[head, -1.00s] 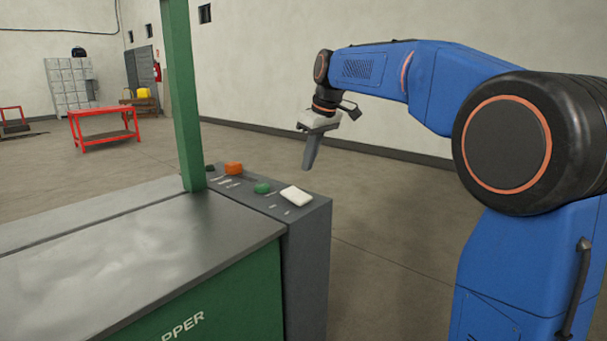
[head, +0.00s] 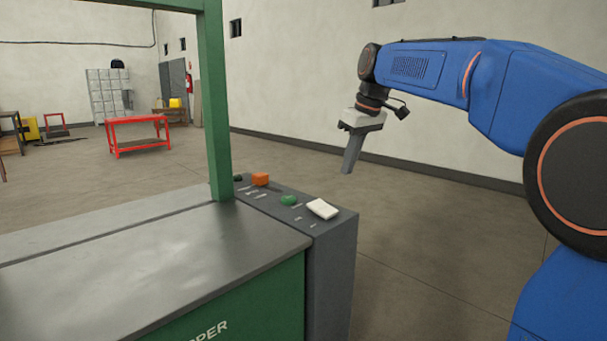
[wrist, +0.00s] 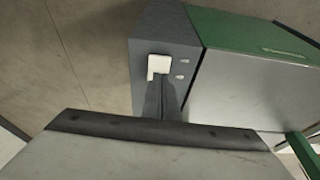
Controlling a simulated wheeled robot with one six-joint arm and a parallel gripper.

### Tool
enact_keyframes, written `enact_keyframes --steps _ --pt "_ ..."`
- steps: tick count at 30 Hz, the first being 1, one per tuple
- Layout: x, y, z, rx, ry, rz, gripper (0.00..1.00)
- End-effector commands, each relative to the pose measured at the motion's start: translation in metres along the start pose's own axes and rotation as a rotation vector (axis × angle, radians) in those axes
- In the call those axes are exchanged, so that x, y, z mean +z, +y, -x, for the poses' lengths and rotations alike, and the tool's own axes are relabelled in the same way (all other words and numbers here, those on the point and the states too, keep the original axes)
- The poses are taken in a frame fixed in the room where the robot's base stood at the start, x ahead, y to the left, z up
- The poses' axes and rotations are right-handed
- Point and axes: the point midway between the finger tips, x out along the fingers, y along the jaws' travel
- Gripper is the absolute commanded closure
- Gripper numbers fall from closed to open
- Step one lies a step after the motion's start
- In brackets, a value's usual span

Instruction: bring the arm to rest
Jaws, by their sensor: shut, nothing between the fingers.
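My gripper (head: 350,160) hangs at the end of my blue arm, its fingers together and pointing down, with nothing in them. In the head view it is in the air to the right of the grey control box (head: 331,272). In the wrist view the shut fingers (wrist: 160,98) overlap the lower edge of the white plate (wrist: 159,64) in the picture. Contact with it cannot be seen there, and the head view shows them apart.
A green-framed machine with a flat metal top (head: 150,265) fills the lower left, and its green post (head: 214,100) rises beside the box. A red table (head: 139,135) and grey lockers (head: 108,95) stand far back. The floor right of the box is clear.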

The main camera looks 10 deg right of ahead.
Motion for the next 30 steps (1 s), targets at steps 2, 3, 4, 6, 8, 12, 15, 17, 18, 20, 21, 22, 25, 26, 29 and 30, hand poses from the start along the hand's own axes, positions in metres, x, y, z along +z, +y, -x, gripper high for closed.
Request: enact_keyframes --steps 2,3,4,6,8,12,15,17,18,20,21,22,25,26,29,30 --pt "0.019 -0.01 0.001 0.013 0.003 -0.029 1.0" --pt "0.031 -0.015 0.0 0.02 0.004 -0.048 1.0" --pt "0.04 -0.019 -0.001 0.027 0.005 -0.062 1.0" --pt "0.061 -0.029 -0.004 0.041 0.008 -0.098 1.0" --pt "0.08 -0.037 -0.008 0.052 0.01 -0.128 1.0" --pt "0.125 -0.056 -0.019 0.079 0.018 -0.198 1.0" --pt "0.157 -0.07 -0.029 0.098 0.024 -0.246 1.0" --pt "0.177 -0.078 -0.036 0.11 0.029 -0.274 1.0" --pt "0.19 -0.083 -0.042 0.117 0.031 -0.293 1.0" --pt "0.21 -0.092 -0.05 0.128 0.037 -0.321 1.0" --pt "0.223 -0.097 -0.056 0.135 0.041 -0.339 1.0" --pt "0.233 -0.101 -0.061 0.14 0.043 -0.353 1.0" --pt "0.266 -0.114 -0.078 0.157 0.052 -0.397 1.0" --pt "0.276 -0.118 -0.083 0.162 0.056 -0.411 1.0" --pt "0.309 -0.131 -0.103 0.179 0.067 -0.453 1.0" --pt "0.322 -0.136 -0.111 0.185 0.07 -0.47 1.0"
